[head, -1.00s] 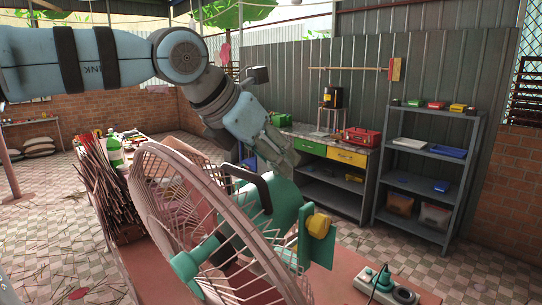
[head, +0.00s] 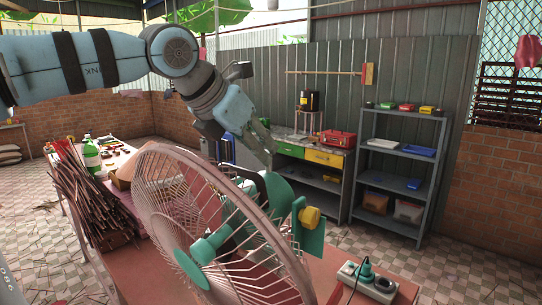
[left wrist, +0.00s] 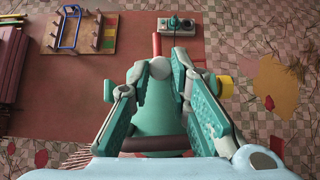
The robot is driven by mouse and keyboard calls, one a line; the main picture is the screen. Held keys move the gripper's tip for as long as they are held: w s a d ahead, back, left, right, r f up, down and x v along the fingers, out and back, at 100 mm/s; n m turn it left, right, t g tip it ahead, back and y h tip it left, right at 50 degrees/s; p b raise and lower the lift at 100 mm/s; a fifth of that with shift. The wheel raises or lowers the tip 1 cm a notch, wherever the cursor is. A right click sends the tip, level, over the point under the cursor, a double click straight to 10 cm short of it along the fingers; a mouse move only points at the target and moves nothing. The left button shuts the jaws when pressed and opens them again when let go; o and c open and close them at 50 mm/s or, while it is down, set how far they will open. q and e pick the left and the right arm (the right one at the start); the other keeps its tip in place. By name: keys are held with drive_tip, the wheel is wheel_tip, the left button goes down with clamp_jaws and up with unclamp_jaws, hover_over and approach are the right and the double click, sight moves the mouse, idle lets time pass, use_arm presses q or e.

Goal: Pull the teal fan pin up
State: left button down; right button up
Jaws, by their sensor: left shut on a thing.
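The fan (head: 205,246) stands on the reddish table, with a pale wire cage, teal hub and teal motor body. The motor body also shows in the left wrist view (left wrist: 158,115), with a dark handle across it. A yellow knob (head: 310,216) sits on its side. My left gripper (head: 268,160) reaches down behind the cage to the top of the motor. In the left wrist view its fingertips close on both sides of a pale round knob, the top of the fan pin (left wrist: 160,68). The pin's lower part is hidden. My right gripper is not in view.
A power strip (head: 368,282) with a plug lies on the table's right part. A bundle of brown sticks (head: 90,205) and a green bottle (head: 91,156) stand at the left. A grey shelf (head: 400,170) and a workbench stand behind.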

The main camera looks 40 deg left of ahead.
use_arm(q)
drive_tip(key=shift+a+r, duration=0.1)
drive_tip(key=shift+r, duration=0.05)
drive_tip(key=shift+w+r, duration=0.1)
drive_tip(key=c, duration=1.9)
unclamp_jaws()
drive_tip(key=o, duration=0.3)
drive_tip(key=shift+o, duration=0.6)
drive_tip(key=shift+w, duration=0.15)
drive_tip(key=shift+f, duration=0.2)
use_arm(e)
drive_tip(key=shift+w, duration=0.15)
